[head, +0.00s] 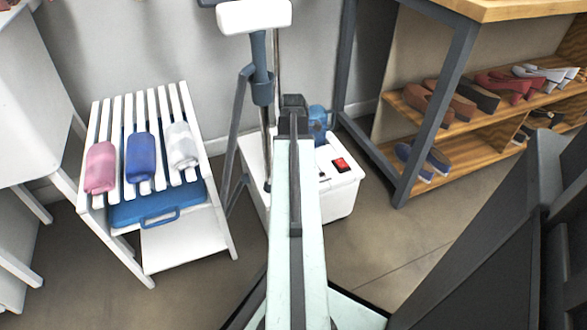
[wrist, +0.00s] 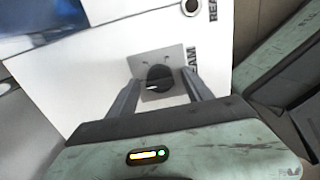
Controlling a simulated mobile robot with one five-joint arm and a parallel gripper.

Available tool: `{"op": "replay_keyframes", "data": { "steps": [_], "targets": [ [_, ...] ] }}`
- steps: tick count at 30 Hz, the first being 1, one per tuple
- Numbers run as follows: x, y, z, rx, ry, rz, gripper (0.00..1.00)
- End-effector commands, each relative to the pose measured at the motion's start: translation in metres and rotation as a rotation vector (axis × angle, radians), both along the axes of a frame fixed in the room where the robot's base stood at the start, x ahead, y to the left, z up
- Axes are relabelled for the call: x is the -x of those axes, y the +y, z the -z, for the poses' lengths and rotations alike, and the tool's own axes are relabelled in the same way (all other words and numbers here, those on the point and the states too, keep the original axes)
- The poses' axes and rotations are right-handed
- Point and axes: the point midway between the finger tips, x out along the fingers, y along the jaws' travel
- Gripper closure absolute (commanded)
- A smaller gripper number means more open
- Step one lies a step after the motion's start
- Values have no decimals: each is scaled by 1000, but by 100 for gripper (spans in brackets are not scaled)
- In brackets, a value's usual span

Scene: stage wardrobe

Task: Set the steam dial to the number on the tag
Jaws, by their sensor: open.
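The steam dial (wrist: 160,76) is a round black knob on a grey square plate (wrist: 176,57) on the white steamer's face, in the wrist view. A small pale mark shows at its lower left. In the head view the white steamer box (head: 340,195) stands on the floor behind my arm, which hides the dial there. I cannot make out a numbered tag in either view.
The steamer has a red switch (head: 340,164), a blue tank (head: 317,120) and upright poles (head: 274,60). A white slatted rack (head: 150,110) with rolled cloths stands left. A shoe shelf (head: 400,100) stands right. Open floor (head: 400,240) lies at front right.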

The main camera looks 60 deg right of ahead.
Motion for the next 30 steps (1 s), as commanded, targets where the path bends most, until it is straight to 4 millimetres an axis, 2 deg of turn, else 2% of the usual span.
{"op": "replay_keyframes", "data": {
  "steps": [3, 9, 10, 20, 30],
  "targets": [
    [0, 0, -2, 0, 0, 0, 41],
    [0, 0, -2, 0, 0, 1, 97],
    [0, 0, -2, 0, 0, 1, 100],
    [2, -1, -2, 1, 1, 52, 100],
    [3, -2, -2, 1, 1, 293, 100]
  ]
}}
